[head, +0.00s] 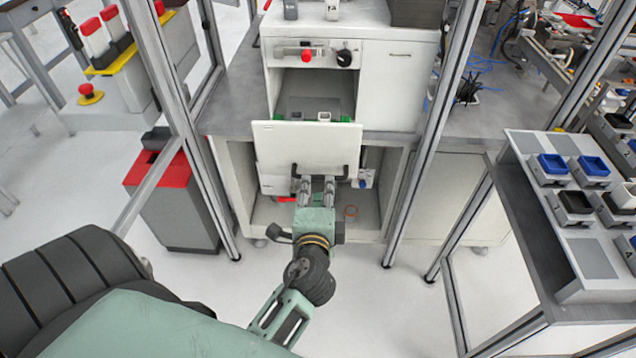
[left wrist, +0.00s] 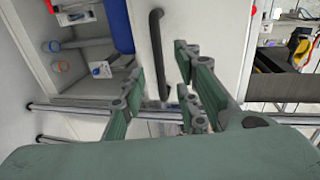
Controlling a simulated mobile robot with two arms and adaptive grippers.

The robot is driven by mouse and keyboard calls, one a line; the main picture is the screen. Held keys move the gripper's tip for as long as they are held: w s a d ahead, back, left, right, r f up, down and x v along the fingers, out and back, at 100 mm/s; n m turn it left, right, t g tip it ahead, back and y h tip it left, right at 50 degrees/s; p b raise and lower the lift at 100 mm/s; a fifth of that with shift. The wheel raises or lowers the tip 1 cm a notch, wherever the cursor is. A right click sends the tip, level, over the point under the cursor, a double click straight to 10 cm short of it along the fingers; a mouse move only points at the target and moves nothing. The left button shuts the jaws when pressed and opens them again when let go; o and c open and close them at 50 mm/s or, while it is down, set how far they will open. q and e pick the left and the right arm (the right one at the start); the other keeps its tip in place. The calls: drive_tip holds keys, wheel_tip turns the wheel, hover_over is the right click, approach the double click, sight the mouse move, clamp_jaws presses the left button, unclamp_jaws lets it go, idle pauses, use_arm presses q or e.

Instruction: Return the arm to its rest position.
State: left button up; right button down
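My left gripper (head: 318,182) is in the middle of the head view, at the end of my outstretched green arm. It is close to the lower edge of a white panel door (head: 290,145). In the left wrist view its fingers (left wrist: 165,95) stand apart. The door's dark bar handle (left wrist: 156,45) shows between and beyond them; I cannot tell whether a finger touches it. No object is gripped. The right gripper is not in view.
The door fronts a white cabinet (head: 392,85) with an open lower compartment. Metal posts (head: 428,140) flank the arm. A red-topped bin (head: 170,200) stands left. A rack (head: 540,220) with blue and black bins stands right. Bare floor (head: 370,305) lies below the arm.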

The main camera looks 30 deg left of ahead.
use_arm(q)
drive_tip(key=shift+s+d, duration=0.1)
idle(0.5)
drive_tip(key=s+d+f+n+g+h, duration=0.1)
drive_tip(key=s+d+f+g+h, duration=0.15)
drive_tip(key=f, duration=0.85)
drive_tip(key=s+d+f+g+h, duration=0.1)
drive_tip(key=s+d+f+h, duration=0.2)
drive_tip(key=f, duration=0.7)
drive_tip(key=s+d+f+n+g+h, duration=0.1)
drive_tip(key=s+d+f+g, duration=0.2)
drive_tip(key=f, duration=0.8)
drive_tip(key=s+d+f+n+g+h, duration=0.1)
drive_tip(key=s+d+f+n+g, duration=0.15)
drive_tip(key=s+f, duration=1.1)
drive_tip(key=s+a+f+n+g, duration=0.1)
drive_tip(key=s+a+f+n, duration=0.1)
drive_tip(key=s, duration=0.7)
drive_tip(key=s+a+f+n+g, duration=0.2)
drive_tip(key=s+f, duration=0.3)
drive_tip(key=s, duration=0.4)
drive_tip(key=shift+n+b, duration=0.35)
drive_tip(key=shift+b, duration=0.1)
